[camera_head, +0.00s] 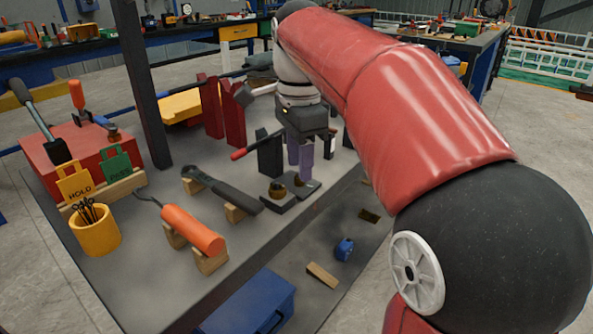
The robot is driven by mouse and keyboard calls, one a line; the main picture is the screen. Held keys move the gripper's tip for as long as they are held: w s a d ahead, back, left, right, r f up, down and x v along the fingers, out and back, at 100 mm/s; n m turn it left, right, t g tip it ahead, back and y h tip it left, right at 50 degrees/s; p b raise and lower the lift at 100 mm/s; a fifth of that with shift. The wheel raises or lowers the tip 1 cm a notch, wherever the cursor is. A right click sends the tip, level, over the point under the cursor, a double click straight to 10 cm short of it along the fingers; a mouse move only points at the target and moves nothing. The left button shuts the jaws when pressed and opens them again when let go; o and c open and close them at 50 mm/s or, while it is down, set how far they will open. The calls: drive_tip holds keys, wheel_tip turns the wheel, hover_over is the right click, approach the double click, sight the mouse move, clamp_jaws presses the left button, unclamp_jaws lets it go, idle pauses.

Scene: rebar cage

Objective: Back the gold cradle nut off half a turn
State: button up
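Two dark blocks stand near the table's front right edge, each with a small gold piece on top. The nearer gold piece (277,190) is uncovered. The other gold piece (299,181) is partly hidden by my gripper (300,172). I cannot tell which is the cradle nut. My gripper points down with its purple fingers right over or at the farther gold piece. The view is too small to show whether they touch it or how far apart they are.
A dark wrench (222,188) and an orange-handled tool (192,229) lie on wooden rests to the left. Behind stand a dark upright block (269,155) and red supports (232,115). A dark post (143,85) rises from the grey table (135,275).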

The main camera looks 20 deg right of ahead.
drive_tip(key=shift+f, duration=1.05)
drive_tip(key=shift+c, duration=0.2)
clamp_jaws()
drive_tip(key=shift+n, duration=0.3)
